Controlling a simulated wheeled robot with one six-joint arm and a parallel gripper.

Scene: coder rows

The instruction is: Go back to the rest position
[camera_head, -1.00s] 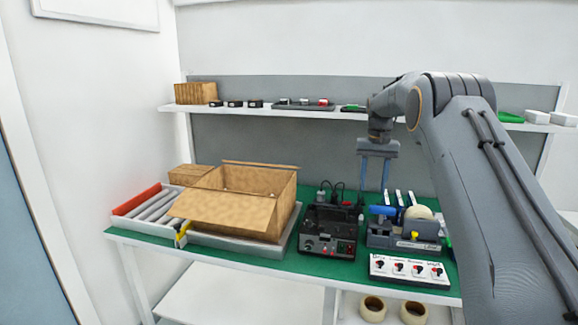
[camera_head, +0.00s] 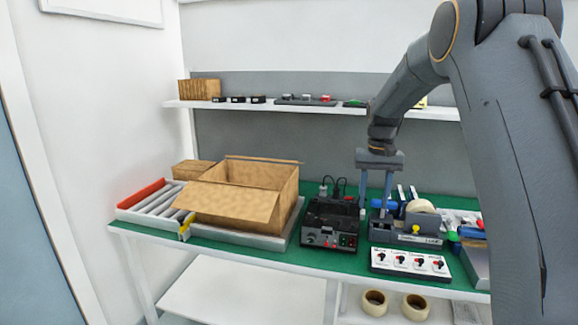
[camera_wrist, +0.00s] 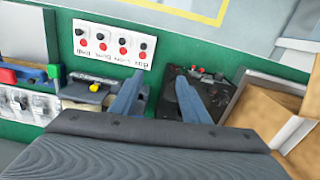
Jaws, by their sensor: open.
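My gripper (camera_head: 376,190) hangs pointing down over the green-topped bench in the head view, at the end of my grey arm. Its two blue-grey fingers are apart with nothing between them. The black device (camera_head: 331,225) stands just left of it and the grey tape dispenser (camera_head: 405,232) just right. In the wrist view the fingers (camera_wrist: 160,98) show apart, over the gap between the dispenser (camera_wrist: 90,92) and the black device (camera_wrist: 195,95). My arm hides the right part of the bench and shelf in the head view.
An open cardboard box (camera_head: 230,200) stands on the bench to the left, beside a roller tray (camera_head: 155,205). A white panel with several knobs (camera_head: 410,263) lies at the front edge. A shelf (camera_head: 270,107) with small parts runs behind. Two tape rolls (camera_head: 375,302) sit below.

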